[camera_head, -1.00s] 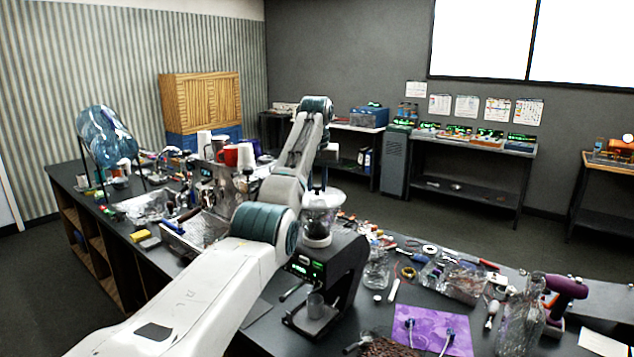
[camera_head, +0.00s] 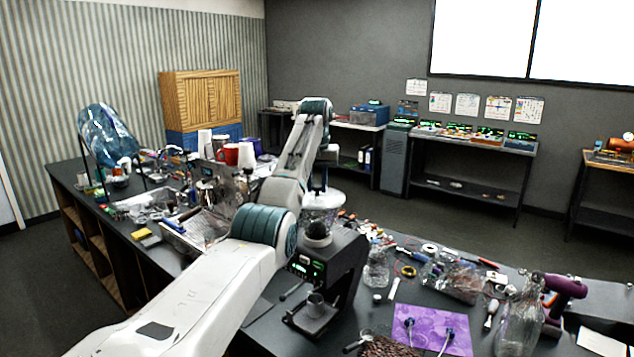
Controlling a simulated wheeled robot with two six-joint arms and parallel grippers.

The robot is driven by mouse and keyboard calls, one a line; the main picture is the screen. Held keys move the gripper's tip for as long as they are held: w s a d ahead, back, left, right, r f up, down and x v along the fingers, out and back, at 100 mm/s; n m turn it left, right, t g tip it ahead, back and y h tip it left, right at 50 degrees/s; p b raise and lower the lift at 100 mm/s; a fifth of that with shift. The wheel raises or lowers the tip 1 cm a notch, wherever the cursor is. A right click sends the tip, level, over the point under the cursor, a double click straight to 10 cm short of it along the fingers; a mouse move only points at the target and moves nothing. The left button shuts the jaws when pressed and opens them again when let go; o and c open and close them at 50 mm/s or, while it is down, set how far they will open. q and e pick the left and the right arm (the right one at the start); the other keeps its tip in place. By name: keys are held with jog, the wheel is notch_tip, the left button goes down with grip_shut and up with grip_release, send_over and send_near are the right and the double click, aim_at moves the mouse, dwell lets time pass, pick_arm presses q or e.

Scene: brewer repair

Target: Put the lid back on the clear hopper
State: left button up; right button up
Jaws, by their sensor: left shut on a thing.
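The clear hopper (camera_head: 317,220) stands on top of the black grinder (camera_head: 330,268) on the dark bench, with dark contents low inside it. My left arm reaches in from the lower left and bends down over the hopper. I cannot tell whether the lid touches the rim. My right gripper is not in view.
A glass jar (camera_head: 376,268), a purple mat (camera_head: 432,328) and a tall glass bottle (camera_head: 517,318) are to the right. Cups, a red mug (camera_head: 229,154) and an espresso machine stand behind my arm. The bench is cluttered.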

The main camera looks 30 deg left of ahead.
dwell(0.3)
pick_arm(q)
jog(key=o, duration=1.5)
jog(key=shift+o, duration=0.2)
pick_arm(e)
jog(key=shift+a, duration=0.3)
pick_arm(q)
jog(key=shift+r, duration=3.55)
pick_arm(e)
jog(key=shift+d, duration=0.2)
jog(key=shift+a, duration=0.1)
